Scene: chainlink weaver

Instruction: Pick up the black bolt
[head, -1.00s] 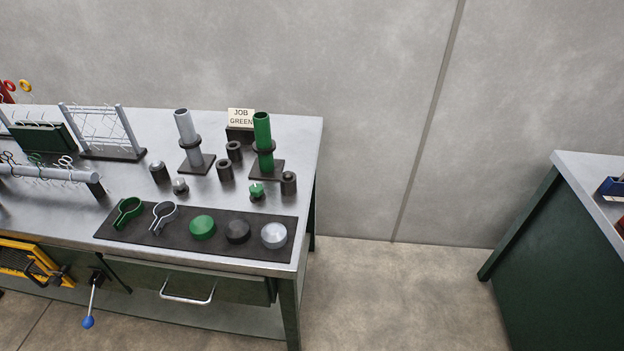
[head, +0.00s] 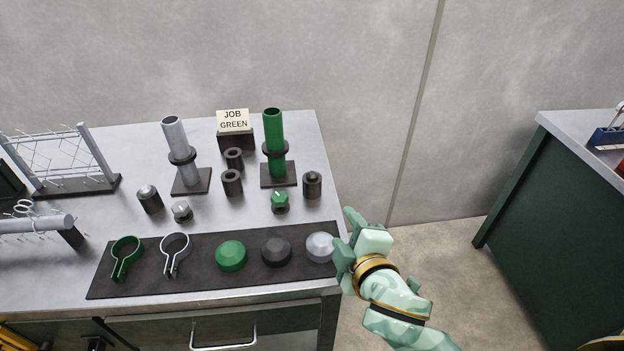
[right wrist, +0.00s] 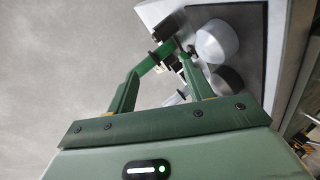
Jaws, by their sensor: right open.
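Several short black cylinders stand on the workbench (head: 210,135) in the head view. The one right of the green post (head: 312,185) has a smaller raised top and looks like the black bolt, though I cannot be certain. Two more black cylinders stand between the posts, one behind (head: 234,158) and one in front (head: 232,183). My right gripper (head: 347,238) is open and empty just off the bench's right edge, to the right of and nearer than that cylinder. Its fingers also show in the right wrist view (right wrist: 160,72). My left gripper is out of view.
A green post (head: 274,130) and grey post (head: 175,135) rise behind. A green nut-like piece (head: 280,203) sits near the right cylinder. A black mat (head: 205,282) holds clamps and green, black and silver caps (head: 321,247). A sign (head: 233,121) reads JOB GREEN.

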